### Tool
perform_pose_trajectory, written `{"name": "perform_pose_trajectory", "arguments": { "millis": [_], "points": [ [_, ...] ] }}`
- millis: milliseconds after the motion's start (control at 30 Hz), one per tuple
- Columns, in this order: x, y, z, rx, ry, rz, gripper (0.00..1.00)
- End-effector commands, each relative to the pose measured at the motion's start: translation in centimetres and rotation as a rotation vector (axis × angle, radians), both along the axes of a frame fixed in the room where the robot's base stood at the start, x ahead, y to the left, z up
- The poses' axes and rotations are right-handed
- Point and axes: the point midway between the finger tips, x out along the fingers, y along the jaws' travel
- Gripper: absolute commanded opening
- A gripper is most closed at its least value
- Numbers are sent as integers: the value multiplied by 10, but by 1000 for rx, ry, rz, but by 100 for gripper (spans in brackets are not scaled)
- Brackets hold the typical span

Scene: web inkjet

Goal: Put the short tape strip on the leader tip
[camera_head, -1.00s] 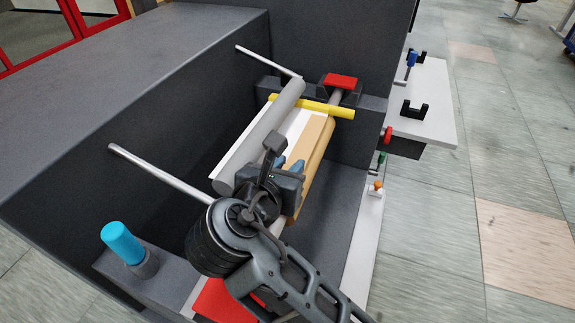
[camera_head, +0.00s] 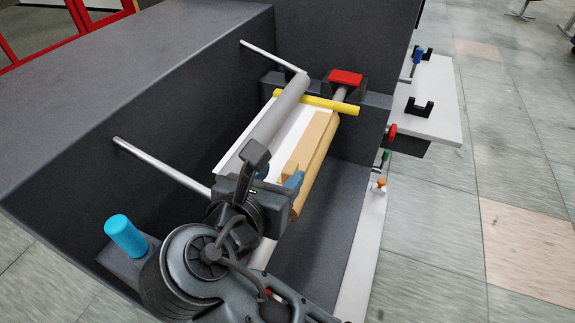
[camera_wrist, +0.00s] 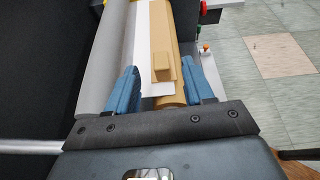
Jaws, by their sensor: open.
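My gripper (camera_wrist: 160,66) is open, its blue fingers apart; it also shows in the head view (camera_head: 279,176). A tan flat strip with a small raised tan block (camera_wrist: 161,67) lies ahead of the fingers, along a tan roll (camera_head: 318,170). The block appears between the fingertips in the wrist view, but I cannot tell whether they touch it. A white sheet (camera_wrist: 141,40) runs between the grey roller (camera_wrist: 103,60) and the tan strip. I cannot tell which of these pieces is the short tape strip or the leader tip. My gripper hides part of the near end.
A yellow bar (camera_head: 316,103) crosses the far roller ends, near a red block (camera_head: 345,77). Metal rods (camera_head: 160,166) stick out from the dark wall. A cyan cylinder (camera_head: 125,236) stands at left. A white shelf (camera_head: 430,110) with black brackets is at right.

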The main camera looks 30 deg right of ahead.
Motion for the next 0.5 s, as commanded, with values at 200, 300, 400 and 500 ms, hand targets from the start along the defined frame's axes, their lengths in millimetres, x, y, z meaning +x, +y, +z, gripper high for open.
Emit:
{"name": "perform_pose_trajectory", "arguments": {
  "millis": [200, 300, 400, 500],
  "points": [
    [-20, 29, 15, 0, 0, 3, 52],
    [-26, 35, 18, 0, 0, 1, 52],
    [-28, 39, 20, 0, 0, 0, 52],
    [-30, 40, 21, 1, 1, 0, 52]
  ]
}}
